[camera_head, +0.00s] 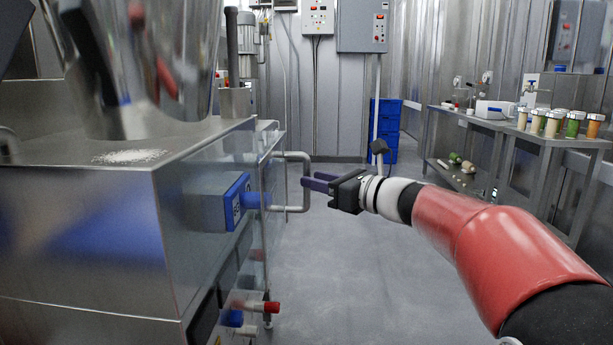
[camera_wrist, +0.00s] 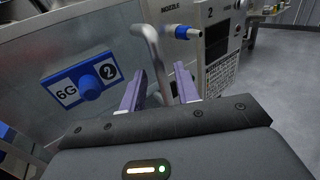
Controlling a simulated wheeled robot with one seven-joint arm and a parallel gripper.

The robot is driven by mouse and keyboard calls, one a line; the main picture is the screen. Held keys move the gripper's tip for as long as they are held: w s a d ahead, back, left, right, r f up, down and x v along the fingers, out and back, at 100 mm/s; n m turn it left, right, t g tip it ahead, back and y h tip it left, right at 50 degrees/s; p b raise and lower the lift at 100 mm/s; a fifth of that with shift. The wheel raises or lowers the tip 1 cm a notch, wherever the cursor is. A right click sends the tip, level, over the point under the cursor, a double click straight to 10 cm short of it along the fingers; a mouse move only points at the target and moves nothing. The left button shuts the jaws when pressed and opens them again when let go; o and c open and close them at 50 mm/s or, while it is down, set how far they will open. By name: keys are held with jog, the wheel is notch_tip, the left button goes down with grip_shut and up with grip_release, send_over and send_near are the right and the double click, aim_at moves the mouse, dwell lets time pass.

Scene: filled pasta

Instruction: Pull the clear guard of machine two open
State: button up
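Machine two's clear guard (camera_head: 254,172) is on the steel machine at the left, and its pane (camera_wrist: 60,40) fills the left of the wrist view. Its bent grey tube handle (camera_head: 298,155) sticks out to the right in the head view and also shows in the wrist view (camera_wrist: 153,45). My gripper (camera_head: 306,183) is at the handle's upright bar. In the wrist view my gripper's purple fingers (camera_wrist: 159,90) are apart, with the handle between or just beyond their tips. Contact cannot be told. The guard appears closed against the machine.
A blue plate marked 6G and 2 with a blue knob (camera_wrist: 88,84) is beside the handle. A blue-tipped nozzle (camera_wrist: 187,32) and a panel marked 2 (camera_wrist: 213,40) lie beyond. Red and blue taps (camera_head: 262,306) stick out low. The aisle floor (camera_head: 345,260) is clear.

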aim_at(306, 203)
jog(key=shift+x, duration=1.8)
jog(key=shift+c, duration=0.2)
grip_shut()
